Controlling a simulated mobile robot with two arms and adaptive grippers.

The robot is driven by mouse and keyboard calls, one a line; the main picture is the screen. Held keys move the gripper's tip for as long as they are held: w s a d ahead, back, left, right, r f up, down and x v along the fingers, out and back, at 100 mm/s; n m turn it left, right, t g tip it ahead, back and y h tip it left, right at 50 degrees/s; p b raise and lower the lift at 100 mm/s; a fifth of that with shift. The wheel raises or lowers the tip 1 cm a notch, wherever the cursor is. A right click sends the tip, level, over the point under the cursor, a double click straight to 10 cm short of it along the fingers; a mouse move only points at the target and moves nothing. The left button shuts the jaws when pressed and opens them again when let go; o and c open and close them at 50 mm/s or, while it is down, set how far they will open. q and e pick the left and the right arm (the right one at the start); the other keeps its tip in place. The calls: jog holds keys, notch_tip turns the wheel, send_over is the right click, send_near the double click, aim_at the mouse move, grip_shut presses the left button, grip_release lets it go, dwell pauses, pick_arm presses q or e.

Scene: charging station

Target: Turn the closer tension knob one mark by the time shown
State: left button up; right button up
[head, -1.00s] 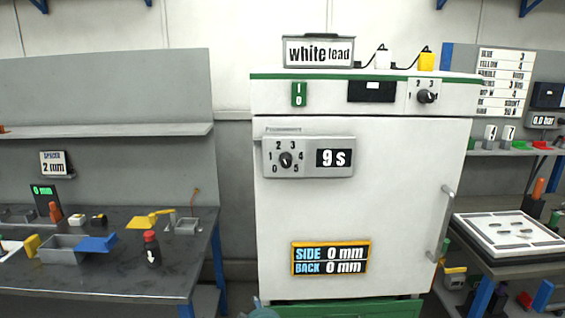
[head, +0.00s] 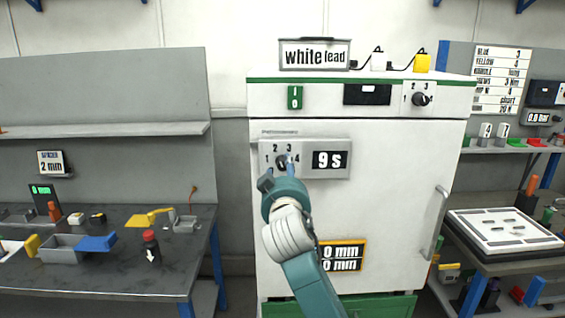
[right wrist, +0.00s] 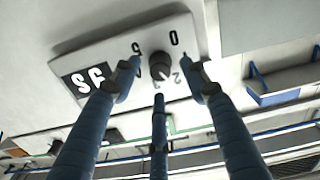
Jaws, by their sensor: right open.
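The closer tension knob (head: 281,160) is a dark round knob on a grey plate (head: 325,171) on the white cabinet, with a numbered dial and a "9 s" display. My right gripper (head: 279,174) is in front of the knob and partly hides it and the lower dial. In the right wrist view the knob (right wrist: 160,66) lies between the spread fingers of my right gripper (right wrist: 161,80), apparently untouched. The plate appears turned over there, with 0 and 5 near the top. The knob's exact pointer setting is too small to tell. My left gripper is not in view.
The white cabinet (head: 400,200) has a handle (head: 435,225) at its right and a smaller knob (head: 421,99) above. My right forearm partly covers the yellow-framed "0 mm" sign (head: 351,256). A cluttered workbench (head: 110,275) stands at the left.

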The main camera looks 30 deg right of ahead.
aim_at(282, 168)
jog(key=shift+p+x, duration=0.45)
jog(key=shift+x, duration=1.5)
grip_shut()
jog(key=shift+f, duration=0.1)
jog(key=shift+a, duration=0.1)
